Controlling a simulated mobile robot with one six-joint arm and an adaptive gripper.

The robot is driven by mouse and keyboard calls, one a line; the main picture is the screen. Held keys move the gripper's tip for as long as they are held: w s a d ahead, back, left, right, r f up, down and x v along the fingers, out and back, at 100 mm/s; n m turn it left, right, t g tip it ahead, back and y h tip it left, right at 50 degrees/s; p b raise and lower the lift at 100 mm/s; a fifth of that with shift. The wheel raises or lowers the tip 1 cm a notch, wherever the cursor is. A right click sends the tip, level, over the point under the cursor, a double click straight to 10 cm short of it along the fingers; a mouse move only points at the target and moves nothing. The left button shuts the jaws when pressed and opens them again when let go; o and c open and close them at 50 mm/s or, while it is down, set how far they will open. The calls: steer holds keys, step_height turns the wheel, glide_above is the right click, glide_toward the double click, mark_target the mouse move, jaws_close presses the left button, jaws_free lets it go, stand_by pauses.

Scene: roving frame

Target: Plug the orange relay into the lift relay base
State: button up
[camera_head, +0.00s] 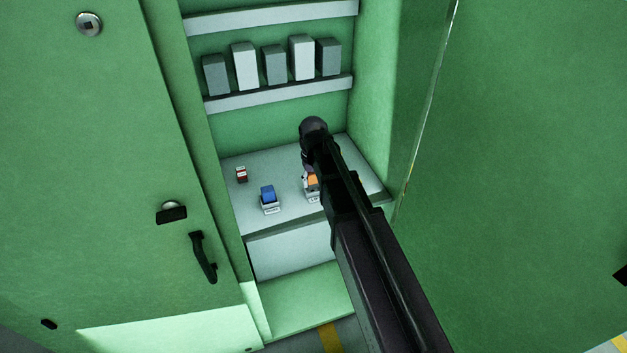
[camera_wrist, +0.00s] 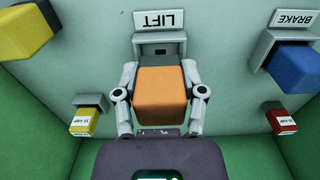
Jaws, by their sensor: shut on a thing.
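The orange relay (camera_wrist: 161,90) is between the two fingers of my gripper (camera_wrist: 161,92) in the wrist view, and my gripper is shut on it. The lift relay base (camera_wrist: 160,44), grey with an upside-down LIFT label, is right behind the relay, in line with it. The relay hides most of the base, so I cannot tell whether it is seated or just above. In the head view, the orange relay (camera_head: 312,181) shows at the lift base (camera_head: 313,198), partly covered by my arm.
A blue relay (camera_wrist: 296,68) sits in the BRAKE base (camera_wrist: 262,50) beside it. A yellow block (camera_wrist: 22,30), a yellow fuse (camera_wrist: 82,122) and a red fuse (camera_wrist: 282,122) stand around. Green cabinet walls (camera_head: 372,90) close in the grey shelf (camera_head: 240,205).

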steer(key=shift+f+b, duration=1.1)
stand_by(0.6)
steer(key=o, duration=1.2)
steer(key=shift+r, duration=0.15)
step_height(320, 180, up, 8)
steer(key=p, duration=0.8)
steer(key=b, duration=0.5)
glide_above(282, 173)
step_height(282, 173, down, 6)
steer(key=shift+a+r, duration=0.1)
steer(key=shift+r, duration=0.15)
step_height(282, 173, down, 4)
steer(key=b, duration=0.4)
steer(key=shift+s, duration=0.1)
step_height(282, 173, up, 13)
steer(key=p, duration=1.2)
steer(key=shift+f, duration=0.15)
